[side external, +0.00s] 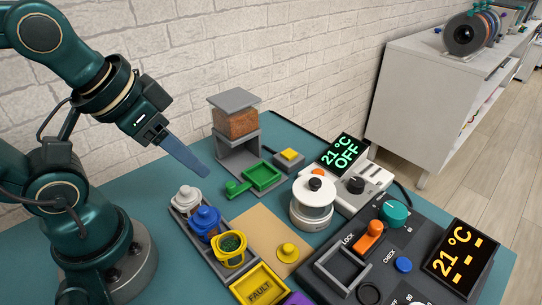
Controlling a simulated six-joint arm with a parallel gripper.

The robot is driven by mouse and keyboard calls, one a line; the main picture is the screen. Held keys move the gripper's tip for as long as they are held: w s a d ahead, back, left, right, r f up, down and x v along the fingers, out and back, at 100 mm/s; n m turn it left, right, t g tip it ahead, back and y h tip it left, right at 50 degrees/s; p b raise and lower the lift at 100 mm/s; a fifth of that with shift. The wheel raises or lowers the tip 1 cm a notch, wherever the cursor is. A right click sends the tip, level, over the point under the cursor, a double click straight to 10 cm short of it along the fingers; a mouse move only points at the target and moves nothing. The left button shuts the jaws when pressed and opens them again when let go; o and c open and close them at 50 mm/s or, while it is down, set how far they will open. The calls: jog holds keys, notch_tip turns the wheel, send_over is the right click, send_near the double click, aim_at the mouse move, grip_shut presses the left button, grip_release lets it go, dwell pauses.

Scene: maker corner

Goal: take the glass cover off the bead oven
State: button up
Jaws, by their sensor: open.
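The bead oven (347,205) is a white unit right of centre, with a black dial and a display reading 21 °C OFF (343,154). What looks like its glass cover (313,211) is a round, clear-walled piece with a white top and a black knob (316,184); it sits upright at the oven's left end. My gripper (203,170) is up and to the left of the cover, well apart from it and above the table. It is open and holds nothing visible. Its fingers overlap in this view, so the gap between them is hidden.
White, blue (204,222) and yellow (232,248) pots stand in a grey rack left of the cover. A yellow lid (288,252) lies on a tan board. A hopper (236,122) and green tray (262,176) stand behind. A dark control panel (405,262) is at front right.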

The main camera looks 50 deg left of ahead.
dwell(0.3)
jog(key=shift+o, duration=0.9)
